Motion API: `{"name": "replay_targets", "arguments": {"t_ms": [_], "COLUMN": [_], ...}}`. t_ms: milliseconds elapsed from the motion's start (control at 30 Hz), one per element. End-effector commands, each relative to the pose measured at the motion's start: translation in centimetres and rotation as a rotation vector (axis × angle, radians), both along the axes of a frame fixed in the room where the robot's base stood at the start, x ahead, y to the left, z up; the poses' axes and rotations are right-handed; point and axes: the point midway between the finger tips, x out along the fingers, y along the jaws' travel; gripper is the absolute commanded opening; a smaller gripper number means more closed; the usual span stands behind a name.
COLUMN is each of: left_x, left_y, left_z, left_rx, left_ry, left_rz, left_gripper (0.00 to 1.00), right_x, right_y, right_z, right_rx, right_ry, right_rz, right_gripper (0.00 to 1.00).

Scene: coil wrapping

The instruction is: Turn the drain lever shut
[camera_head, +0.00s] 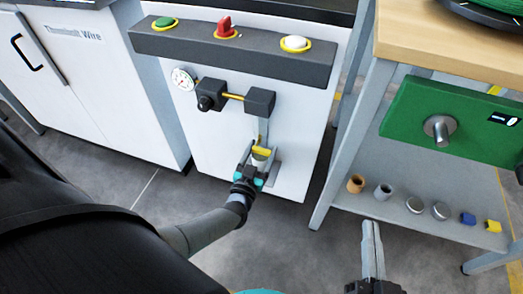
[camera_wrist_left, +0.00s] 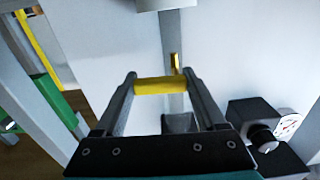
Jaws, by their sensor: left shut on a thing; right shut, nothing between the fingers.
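The drain lever (camera_head: 262,151) is a short yellow bar low on the white machine's front, below a black block. It also shows in the left wrist view (camera_wrist_left: 161,86), lying crosswise between the fingers. My left gripper (camera_head: 258,160) is shut on it, with a finger at each end of the bar. The gripper partly hides the lever's mount in the head view. My right gripper (camera_head: 372,237) is shut and empty, over the floor at the lower right, well away from the lever.
Two black blocks (camera_head: 260,102) joined by a yellow rod, and a gauge (camera_head: 182,79), are above the lever. A dark panel with a red knob (camera_head: 226,25) tops the machine. A workbench on the right has small parts on its lower shelf (camera_head: 400,212).

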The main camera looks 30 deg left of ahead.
Motion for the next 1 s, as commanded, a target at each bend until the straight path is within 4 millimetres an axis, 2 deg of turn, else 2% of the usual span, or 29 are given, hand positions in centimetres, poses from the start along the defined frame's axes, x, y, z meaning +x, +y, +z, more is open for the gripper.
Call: {"name": "replay_targets", "arguments": {"t_ms": [367,400,633,1000], "left_x": [-0.03,-0.03,-0.03,-0.32], "left_y": [-0.01,-0.01,-0.02,-0.08], "left_z": [0.07,0.07,0.08,0.08], "left_rx": [-0.053,-0.054,-0.051,-0.049], "left_ry": [-0.012,-0.012,-0.011,-0.01], "left_rz": [0.001,0.001,0.001,0.0], "left_gripper": [0.17,0.74,1.0,1.0], "right_x": [0.13,0.14,0.17,0.18], "right_y": [-0.08,-0.08,-0.12,-0.11], "right_z": [0.24,0.26,0.27,0.06], "right_rx": [-0.004,-0.004,-0.004,-0.012], "right_ry": [0.001,0.0,0.0,0.014], "right_rz": [0.0,0.0,-0.001,0.001], "right_gripper": [0.0,0.0,0.0,0.0]}}
